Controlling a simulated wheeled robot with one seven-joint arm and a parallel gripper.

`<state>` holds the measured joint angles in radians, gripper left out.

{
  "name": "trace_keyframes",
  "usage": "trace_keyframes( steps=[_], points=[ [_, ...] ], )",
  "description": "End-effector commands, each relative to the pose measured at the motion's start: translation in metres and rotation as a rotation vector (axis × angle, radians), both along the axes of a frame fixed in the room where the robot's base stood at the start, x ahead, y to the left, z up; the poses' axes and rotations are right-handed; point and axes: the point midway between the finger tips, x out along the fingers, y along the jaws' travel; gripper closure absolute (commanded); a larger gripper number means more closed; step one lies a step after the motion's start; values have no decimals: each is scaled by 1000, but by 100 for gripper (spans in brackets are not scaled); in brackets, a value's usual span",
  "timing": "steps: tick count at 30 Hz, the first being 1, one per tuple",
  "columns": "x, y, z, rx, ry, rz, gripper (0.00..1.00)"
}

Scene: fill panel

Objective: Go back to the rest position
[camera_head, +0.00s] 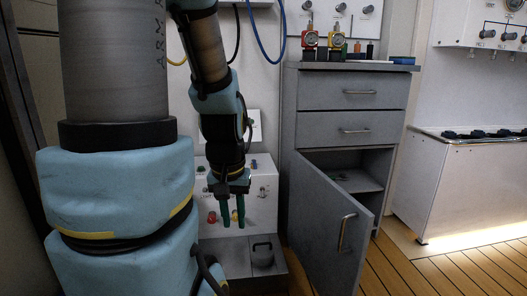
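My gripper (232,222) hangs pointing down at the end of my arm, in the middle of the head camera view. Its two dark green fingers are apart, with a yellow knob (234,215) of the panel behind showing between them. Nothing is seen held. The gripper is in front of a white fill panel (262,214) with red, yellow and green knobs; I cannot tell how far it is from the panel. My arm hides part of the panel.
A grey cabinet (325,92) stands to the right, its lower door (318,215) swung open towards me. Red and yellow gauges (310,40) stand on its top. Wooden floor (400,275) is clear at right.

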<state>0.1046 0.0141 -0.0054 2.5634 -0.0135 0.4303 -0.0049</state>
Motion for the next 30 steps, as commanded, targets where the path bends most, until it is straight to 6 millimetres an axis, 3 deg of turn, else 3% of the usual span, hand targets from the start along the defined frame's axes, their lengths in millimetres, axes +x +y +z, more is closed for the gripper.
trace_keyframes(
  steps=[1, 11, 30],
  points=[
    [1, 0, 17, 1, -2, -2, 73],
    [3, 1, 87, 3, -4, -5, 73],
    [3, 1, 285, 4, -5, -5, 73]
  ],
)
